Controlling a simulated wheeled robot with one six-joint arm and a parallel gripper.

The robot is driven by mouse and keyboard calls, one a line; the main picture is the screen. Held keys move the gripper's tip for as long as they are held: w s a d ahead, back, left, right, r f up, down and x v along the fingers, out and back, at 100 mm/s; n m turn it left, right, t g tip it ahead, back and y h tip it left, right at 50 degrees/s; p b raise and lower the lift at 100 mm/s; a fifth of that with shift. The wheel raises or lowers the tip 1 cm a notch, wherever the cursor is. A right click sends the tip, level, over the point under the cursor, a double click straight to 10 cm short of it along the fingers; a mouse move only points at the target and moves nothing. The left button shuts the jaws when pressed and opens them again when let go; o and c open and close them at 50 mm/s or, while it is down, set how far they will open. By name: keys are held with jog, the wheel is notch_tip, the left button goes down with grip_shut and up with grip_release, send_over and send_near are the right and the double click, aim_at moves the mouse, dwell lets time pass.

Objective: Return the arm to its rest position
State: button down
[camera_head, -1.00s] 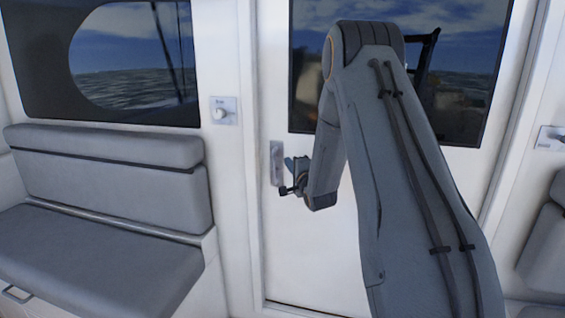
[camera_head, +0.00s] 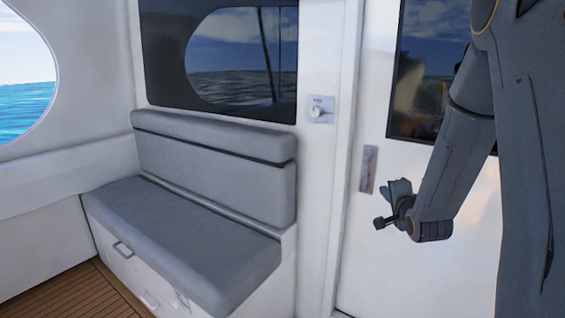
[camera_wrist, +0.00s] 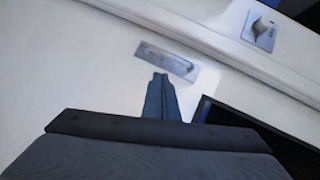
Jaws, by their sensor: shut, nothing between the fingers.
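My arm fills the right side of the head view, bent with its forearm hanging down and to the left. My gripper (camera_head: 388,208) is at the forearm's end, in front of the white door (camera_head: 465,240) and just right of and below the door's metal handle plate (camera_head: 369,169) in the picture. In the wrist view my gripper (camera_wrist: 159,80) shows its fingers shut together with nothing held. The handle plate (camera_wrist: 168,63) lies beyond the fingertips there; I cannot tell the exact gap, but nothing is gripped.
A grey cushioned bench (camera_head: 190,225) with drawers below stands at the left. A wall knob on a plate (camera_head: 320,110) is left of the door frame. A dark window (camera_head: 415,90) is in the door. Wooden floor (camera_head: 70,293) shows free at the lower left.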

jog(key=s+a+f+n+g, duration=0.2)
jog(key=s+a+n+g, duration=0.3)
jog(key=s, duration=0.6)
jog(key=s+a+f+n+g, duration=0.3)
jog(key=s+a+n+g, duration=0.2)
jog(key=s, duration=0.6)
jog(key=s+a+f+n+g+y, duration=0.1)
jog(key=s+a+n+g, duration=0.4)
jog(key=s, duration=0.6)
jog(key=shift+s+a+f+n, duration=0.4)
jog(key=shift+f+n, duration=0.2)
jog(key=shift+f, duration=0.25)
jog(key=shift+w, duration=0.1)
